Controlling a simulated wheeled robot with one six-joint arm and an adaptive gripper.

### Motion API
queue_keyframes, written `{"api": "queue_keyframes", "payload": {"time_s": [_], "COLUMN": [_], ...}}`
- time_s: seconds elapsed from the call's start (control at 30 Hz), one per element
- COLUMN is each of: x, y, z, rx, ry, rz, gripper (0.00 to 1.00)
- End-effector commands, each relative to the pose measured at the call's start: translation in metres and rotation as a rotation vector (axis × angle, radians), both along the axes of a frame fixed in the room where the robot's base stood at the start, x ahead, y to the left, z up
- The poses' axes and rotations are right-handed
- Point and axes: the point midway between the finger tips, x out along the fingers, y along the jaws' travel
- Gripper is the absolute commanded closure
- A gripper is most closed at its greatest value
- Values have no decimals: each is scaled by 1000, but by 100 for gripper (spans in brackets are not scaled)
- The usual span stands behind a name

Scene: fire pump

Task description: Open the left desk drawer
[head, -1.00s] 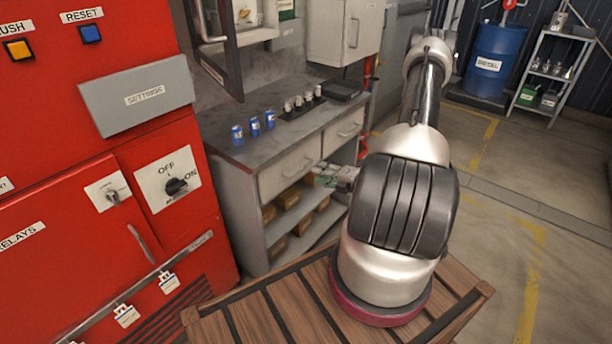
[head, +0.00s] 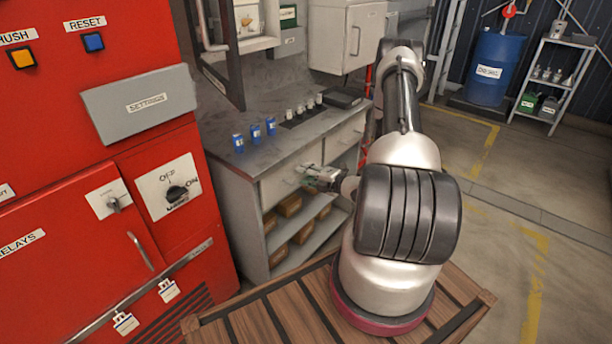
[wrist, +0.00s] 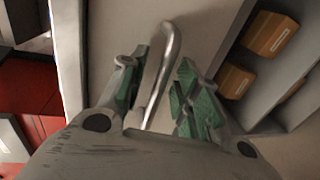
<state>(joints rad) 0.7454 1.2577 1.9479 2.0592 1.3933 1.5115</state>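The left desk drawer (head: 275,192) is a pale grey front under the desktop, and it looks shut. My gripper (head: 306,173) is at the right part of this drawer front. In the wrist view, the drawer front (wrist: 115,40) fills the middle, and its bar handle (wrist: 166,62) runs between the two green-padded fingers. In the head view, my gripper partly hides the handle.
The desktop (head: 225,152) carries several blue cans (head: 255,132) and a dark rack of small items. Open shelves with brown boxes (head: 290,205) lie below the drawer. A red pump cabinet (head: 75,160) stands close on the left. The right drawer (head: 346,136) looks shut.

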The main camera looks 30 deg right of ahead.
Motion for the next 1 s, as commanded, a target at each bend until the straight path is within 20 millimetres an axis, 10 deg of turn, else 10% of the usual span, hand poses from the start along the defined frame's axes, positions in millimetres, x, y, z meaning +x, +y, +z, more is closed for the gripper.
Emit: {"api": "queue_keyframes", "payload": {"time_s": [0.23, 0.67, 1.0], "x": [0, -9, -71], "y": [0, -4, -28], "z": [0, 0, 0], "rx": [-1, -1, 0], "ry": [0, 1, 2], "rz": [0, -1, -5], "gripper": [100, 100, 100]}}
